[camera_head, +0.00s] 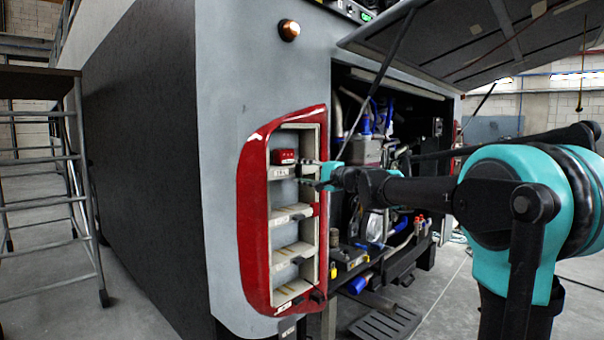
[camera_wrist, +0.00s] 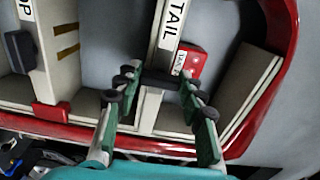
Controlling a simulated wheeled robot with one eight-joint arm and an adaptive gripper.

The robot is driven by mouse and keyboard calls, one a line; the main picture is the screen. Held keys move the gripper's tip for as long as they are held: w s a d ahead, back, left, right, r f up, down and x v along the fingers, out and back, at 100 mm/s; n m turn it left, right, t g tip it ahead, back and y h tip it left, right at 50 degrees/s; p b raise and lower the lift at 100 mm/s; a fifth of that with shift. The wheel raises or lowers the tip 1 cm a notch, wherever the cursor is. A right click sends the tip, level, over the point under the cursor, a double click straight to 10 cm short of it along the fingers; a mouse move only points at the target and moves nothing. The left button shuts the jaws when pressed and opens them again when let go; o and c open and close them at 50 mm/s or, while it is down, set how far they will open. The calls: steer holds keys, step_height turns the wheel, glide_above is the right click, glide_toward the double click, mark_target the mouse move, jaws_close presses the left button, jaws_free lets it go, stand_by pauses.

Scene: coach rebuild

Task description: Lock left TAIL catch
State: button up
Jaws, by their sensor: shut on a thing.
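The red lamp housing (camera_head: 252,215) is at the rear corner of the coach and has a column of pale compartments. A red lamp unit (camera_head: 285,156) sits in the top compartment; it also shows in the wrist view (camera_wrist: 191,62). A white TAIL label (camera_wrist: 173,22) is on the divider beside it. My gripper (camera_head: 318,172) is at the right edge of the housing, level with the TAIL divider. In the wrist view its fingers straddle a dark catch (camera_wrist: 162,80) at the end of that divider and are shut on it. The catch's exact angle is hard to tell.
A second dark catch (camera_wrist: 19,52) lies beside the neighbouring label, and a red tab (camera_wrist: 51,116) is on that divider's end. The open engine bay (camera_head: 385,170) is right of the housing under a raised hatch (camera_head: 470,45). A step ladder (camera_head: 45,170) stands at the left.

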steer(key=o, duration=1.2)
steer(key=shift+c, duration=0.2)
steer(key=shift+s+d, duration=0.1)
steer(key=v, duration=1.1)
steer(key=shift+s+d, duration=0.3)
steer(key=shift+f, duration=0.1)
